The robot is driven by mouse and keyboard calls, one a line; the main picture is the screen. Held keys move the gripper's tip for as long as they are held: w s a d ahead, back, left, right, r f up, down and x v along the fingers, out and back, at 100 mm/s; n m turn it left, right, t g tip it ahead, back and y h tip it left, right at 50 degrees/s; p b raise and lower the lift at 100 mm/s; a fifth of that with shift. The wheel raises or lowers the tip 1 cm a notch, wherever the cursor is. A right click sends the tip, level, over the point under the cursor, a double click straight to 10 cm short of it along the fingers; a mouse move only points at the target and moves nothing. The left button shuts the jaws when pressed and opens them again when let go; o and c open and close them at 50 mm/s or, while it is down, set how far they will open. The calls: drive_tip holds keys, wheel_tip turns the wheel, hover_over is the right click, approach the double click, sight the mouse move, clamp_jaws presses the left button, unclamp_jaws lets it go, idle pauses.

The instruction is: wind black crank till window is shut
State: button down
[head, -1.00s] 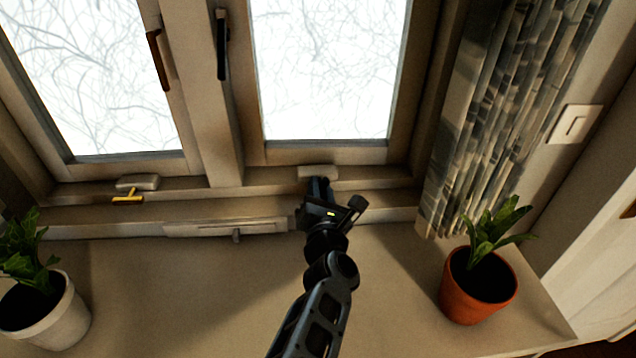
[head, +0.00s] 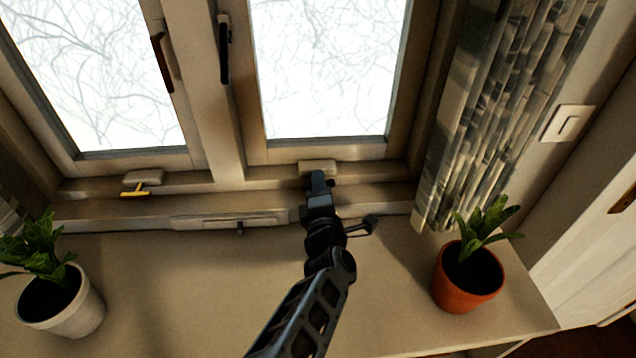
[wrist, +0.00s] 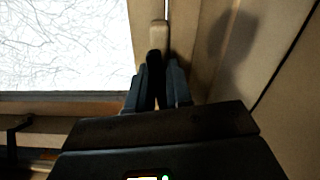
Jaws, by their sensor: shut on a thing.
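My gripper (head: 318,184) is at the base of the right window (head: 325,65), just below a beige crank housing (head: 318,166) on the sill frame. In the wrist view my gripper (wrist: 157,88) is shut on the black crank (wrist: 154,65), a dark piece between its fingers, with the beige housing (wrist: 159,35) just beyond. The crank's lower part is hidden by the fingers. From these views I cannot tell whether the right window sash stands slightly open or is flush with its frame.
The left window has its own housing with a yellow crank (head: 135,190). A black handle (head: 224,50) and a brown handle (head: 162,62) are on the frames. A white-potted plant (head: 70,308) stands left, an orange-potted plant (head: 462,278) right, beside a curtain (head: 480,120).

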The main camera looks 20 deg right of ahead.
drive_tip(key=shift+a+f+m, duration=0.1)
drive_tip(key=shift+m, duration=0.9)
drive_tip(key=c, duration=1.1)
unclamp_jaws()
drive_tip(key=v, duration=0.7)
drive_tip(key=shift+s, duration=0.1)
drive_tip(key=shift+a, duration=0.2)
